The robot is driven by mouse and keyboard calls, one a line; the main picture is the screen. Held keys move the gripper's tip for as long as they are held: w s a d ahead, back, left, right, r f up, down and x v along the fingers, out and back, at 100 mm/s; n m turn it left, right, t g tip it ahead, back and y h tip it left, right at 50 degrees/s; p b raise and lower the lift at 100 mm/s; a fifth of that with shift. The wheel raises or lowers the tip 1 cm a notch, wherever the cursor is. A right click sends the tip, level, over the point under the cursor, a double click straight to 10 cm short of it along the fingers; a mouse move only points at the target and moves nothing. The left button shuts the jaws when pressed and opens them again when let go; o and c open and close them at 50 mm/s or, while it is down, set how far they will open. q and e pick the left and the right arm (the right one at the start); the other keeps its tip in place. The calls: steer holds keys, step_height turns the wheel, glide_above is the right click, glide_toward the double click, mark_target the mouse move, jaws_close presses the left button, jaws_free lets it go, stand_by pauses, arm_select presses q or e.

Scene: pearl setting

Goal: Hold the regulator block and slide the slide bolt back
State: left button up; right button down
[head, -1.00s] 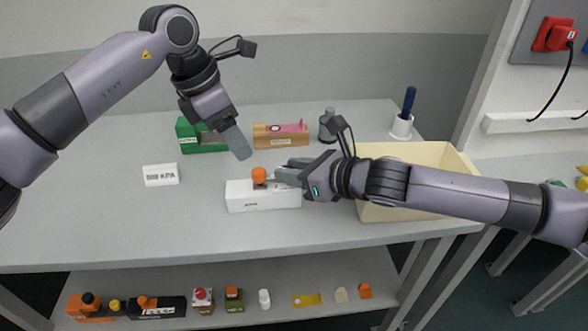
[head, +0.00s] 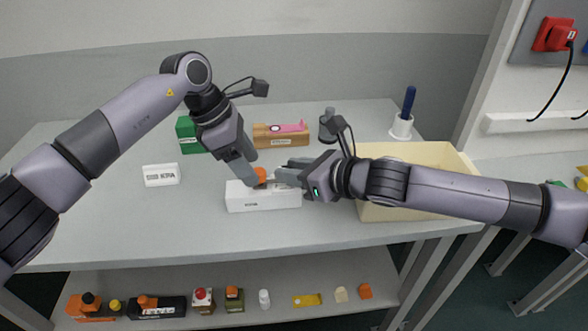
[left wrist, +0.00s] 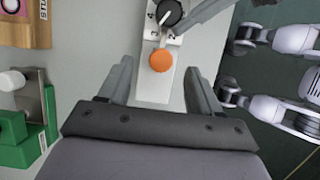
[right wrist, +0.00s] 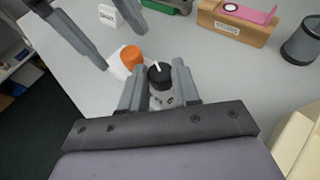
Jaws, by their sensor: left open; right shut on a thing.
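The regulator block (head: 255,200) is a long white block on the grey table, with an orange slide bolt knob (head: 261,174) on top. A black dial with a white pointer (left wrist: 169,12) is also on it. My right gripper (head: 283,172) is shut on the block at its dial end; in the right wrist view its fingers (right wrist: 158,82) flank the dial. My left gripper (head: 250,178) is open at the orange knob. In the left wrist view the knob (left wrist: 161,60) lies between its spread fingers, with space on both sides. Its contact height is unclear.
A white display sign (head: 161,175) stands at left. A green block (head: 188,136), a wooden block with pink piece (head: 281,140) and a grey cylinder (head: 327,125) stand behind. A cream bin (head: 440,160) is at right, partly behind my right arm. The front-left table is clear.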

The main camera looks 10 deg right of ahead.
arm_select(q)
steer(key=shift+x, duration=1.05)
steer(key=c, duration=1)
steer(key=shift+a, duration=0.85)
steer(key=o, duration=0.8)
steer(key=shift+c, duration=0.2)
steer(key=shift+d, duration=0.1)
